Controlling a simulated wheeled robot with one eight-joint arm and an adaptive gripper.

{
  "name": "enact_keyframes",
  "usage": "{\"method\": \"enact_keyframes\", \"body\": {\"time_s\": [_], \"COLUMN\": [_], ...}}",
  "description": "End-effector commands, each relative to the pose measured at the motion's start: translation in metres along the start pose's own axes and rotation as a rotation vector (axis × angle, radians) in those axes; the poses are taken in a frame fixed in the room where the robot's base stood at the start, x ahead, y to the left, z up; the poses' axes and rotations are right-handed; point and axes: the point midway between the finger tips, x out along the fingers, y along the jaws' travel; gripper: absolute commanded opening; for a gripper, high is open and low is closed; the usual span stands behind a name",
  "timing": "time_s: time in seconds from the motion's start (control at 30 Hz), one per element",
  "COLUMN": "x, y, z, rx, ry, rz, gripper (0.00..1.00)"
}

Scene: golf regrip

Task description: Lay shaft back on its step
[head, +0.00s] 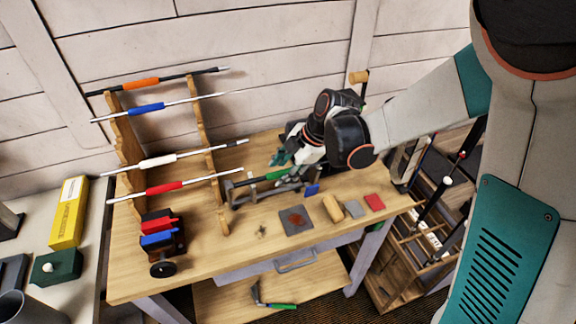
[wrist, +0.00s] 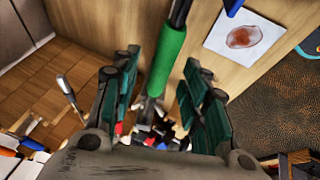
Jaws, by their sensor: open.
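A dark shaft with a green sleeve (head: 277,175) lies on a low grey stand (head: 238,193) on the workbench. In the wrist view the green sleeve (wrist: 169,58) runs between my finger pads. My gripper (head: 285,158) is open above the shaft, and in the wrist view its fingers (wrist: 161,64) stand apart on either side of the sleeve, with gaps visible. A wooden stepped rack (head: 208,135) at the left carries shafts with an orange sleeve (head: 140,84), a blue sleeve (head: 147,107), a white sleeve (head: 158,161) and a red sleeve (head: 164,188).
A red and blue vise (head: 160,240) stands at the bench's front left. A dark square pad with a red stain (head: 296,220), a wooden block (head: 333,207) and a red square (head: 374,202) lie on the bench (head: 250,245). A crate with clubs (head: 420,235) stands at right.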

Motion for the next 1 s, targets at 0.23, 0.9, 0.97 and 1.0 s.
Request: {"method": "enact_keyframes", "body": {"time_s": [0.23,0.9,0.97,1.0], "x": [0.0003,-0.0010,-0.0013,-0.0015], "y": [0.0001,0.0001,0.0001,0.0001], "z": [-0.0001,0.0027,0.0035,0.0040], "rx": [0.000,0.001,0.001,0.001], "ry": [0.000,0.000,0.000,0.000], "rz": [0.000,0.000,0.000,0.000], "gripper": [0.41,0.00,0.00,0.00]}}
